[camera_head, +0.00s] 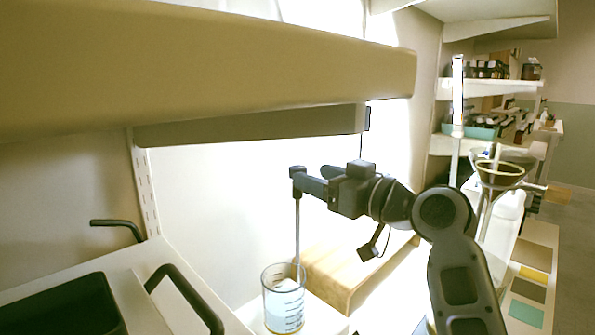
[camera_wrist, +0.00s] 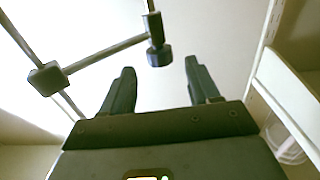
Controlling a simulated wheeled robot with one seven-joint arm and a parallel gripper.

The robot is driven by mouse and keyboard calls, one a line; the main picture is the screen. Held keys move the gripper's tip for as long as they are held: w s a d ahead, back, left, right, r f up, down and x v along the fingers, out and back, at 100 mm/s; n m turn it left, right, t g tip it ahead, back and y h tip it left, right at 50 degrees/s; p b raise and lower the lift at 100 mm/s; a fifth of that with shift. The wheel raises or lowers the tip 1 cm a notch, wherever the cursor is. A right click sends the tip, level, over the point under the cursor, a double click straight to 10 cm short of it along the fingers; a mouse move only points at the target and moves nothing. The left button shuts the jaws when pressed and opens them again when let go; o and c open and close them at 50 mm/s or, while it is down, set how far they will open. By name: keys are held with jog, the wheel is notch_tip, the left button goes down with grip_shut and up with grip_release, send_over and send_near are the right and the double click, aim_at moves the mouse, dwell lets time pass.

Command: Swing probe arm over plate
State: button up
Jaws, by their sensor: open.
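The probe arm is a dark bar (camera_wrist: 105,53) with a block at its left end and a dark knob (camera_wrist: 158,54) at its right, in the wrist view. In the head view, a thin grey vertical rod (camera_head: 298,235) hangs from a dark joint (camera_head: 297,178) down to the glass beaker (camera_head: 284,308) of pale blue liquid. Whether its tip is in or behind the beaker is unclear. My gripper (camera_wrist: 160,80) is open and empty; the knob is just beyond and between its fingertips, apart from them. The beaker stands on a white surface (camera_head: 325,318), possibly the plate.
A thick beige shelf (camera_head: 210,65) hangs across the upper left. A wooden block (camera_head: 350,270) lies behind the beaker. A cart with black handles (camera_head: 185,295) and a dark bin (camera_head: 60,310) stand at lower left. A funnel stand (camera_head: 500,175) and bottle shelves (camera_head: 490,88) are right.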

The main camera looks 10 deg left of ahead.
aim_at(292, 169)
jog(key=p+x, duration=0.1)
jog(key=x, duration=0.6)
jog(key=shift+w+a, duration=0.15)
jog(key=shift+c, duration=0.2)
grip_shut()
